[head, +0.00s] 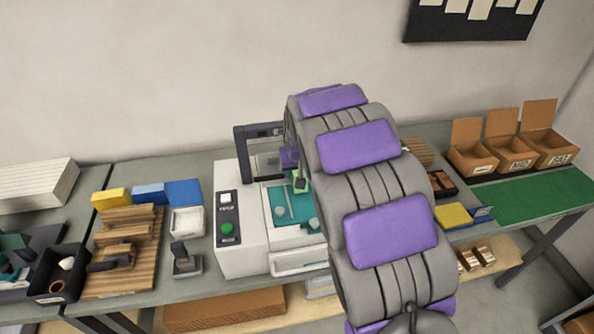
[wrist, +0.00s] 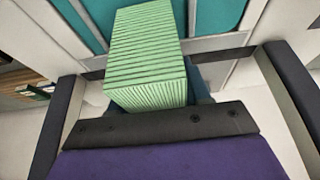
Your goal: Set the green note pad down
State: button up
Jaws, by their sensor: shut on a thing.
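The green note pad (wrist: 146,55) is a light green block with ridged, layered sides. It fills the middle of the wrist view, right in front of my gripper. My gripper is shut on it. In the head view, my gripper (head: 297,180) is over the white machine, with a bit of the green pad (head: 301,184) showing beside it. Most of the pad there is hidden by my gripper and arm. The teal bed of the machine (head: 283,204) lies below and around the pad. I cannot tell whether the pad touches it.
The white machine (head: 240,255) has a dark upright frame and a green button. Left of it are a white tray (head: 187,222), blue and yellow blocks, a wooden rack (head: 125,235) and a black bin (head: 57,275). Right are open cardboard boxes (head: 515,150) and a clear green mat (head: 530,193).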

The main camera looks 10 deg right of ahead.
jog(key=shift+w+a, duration=0.15)
jog(key=shift+w, duration=0.4)
jog(key=shift+w+f+b, duration=0.1)
jog(key=shift+f+b, duration=0.25)
jog(key=shift+f, duration=0.05)
jog(key=shift+d+f, duration=0.25)
jog(key=shift+d, duration=0.7)
jog(key=o, duration=0.8)
jog(key=shift+a, duration=0.25)
jog(key=o, duration=0.3)
jog(key=shift+a, duration=0.55)
jog(key=shift+o, duration=0.2)
jog(key=shift+d, duration=0.6)
jog(key=shift+a, duration=0.25)
